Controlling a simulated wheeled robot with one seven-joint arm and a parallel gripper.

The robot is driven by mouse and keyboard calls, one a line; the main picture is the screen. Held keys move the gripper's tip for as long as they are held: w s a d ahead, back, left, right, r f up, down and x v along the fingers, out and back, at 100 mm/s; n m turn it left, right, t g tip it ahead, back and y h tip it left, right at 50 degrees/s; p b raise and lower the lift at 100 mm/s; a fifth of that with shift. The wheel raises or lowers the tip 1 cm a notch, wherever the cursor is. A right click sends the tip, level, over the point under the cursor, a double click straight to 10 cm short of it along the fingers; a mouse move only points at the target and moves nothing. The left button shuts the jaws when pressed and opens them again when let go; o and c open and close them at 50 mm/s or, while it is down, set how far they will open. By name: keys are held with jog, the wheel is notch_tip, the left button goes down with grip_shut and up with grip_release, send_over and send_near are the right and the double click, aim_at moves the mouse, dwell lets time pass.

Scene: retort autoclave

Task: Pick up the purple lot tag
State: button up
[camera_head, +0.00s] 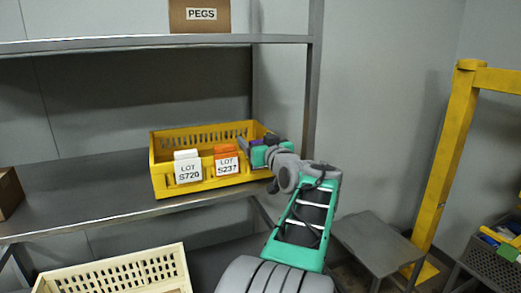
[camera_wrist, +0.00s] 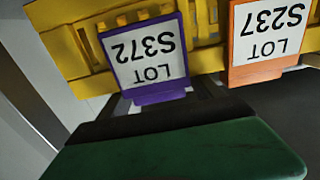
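The purple lot tag (camera_wrist: 145,52) reads LOT S372, upside down in the wrist view. It is at the yellow crate's slatted wall, and only a small purple patch (camera_head: 257,142) shows in the head view, behind my gripper. My gripper (camera_head: 244,146) reaches into the crate's right end. In the wrist view, my gripper's dark fingers (camera_wrist: 162,100) stand on either side of the tag's purple lower part. I cannot tell whether they press on it. The tag's far side is hidden.
The yellow crate (camera_head: 158,178) sits on a metal shelf (camera_head: 100,205). It also holds an orange tag S237 (camera_head: 226,167) and a white tag S720 (camera_head: 188,173). The orange tag (camera_wrist: 262,40) is close beside the purple one. A cream crate (camera_head: 110,275) stands below.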

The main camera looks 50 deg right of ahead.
jog(key=c, duration=1)
jog(key=shift+c, duration=0.2)
jog(key=a+r+b, duration=0.1)
jog(key=r, duration=0.1)
jog(key=a+r+b, duration=0.1)
jog(key=r, duration=0.2)
jog(key=s+a+r+b, duration=0.1)
jog(key=a+r, duration=0.1)
jog(key=r, duration=0.1)
jog(key=shift+a, duration=0.1)
jog(key=s+a+r+b, duration=0.1)
jog(key=a+r+b, duration=0.1)
jog(key=a+r, duration=0.3)
jog(key=a, duration=0.4)
jog(key=shift+s+a+b, duration=0.3)
jog(key=shift+s+b, duration=0.05)
jog(key=shift+s, duration=0.05)
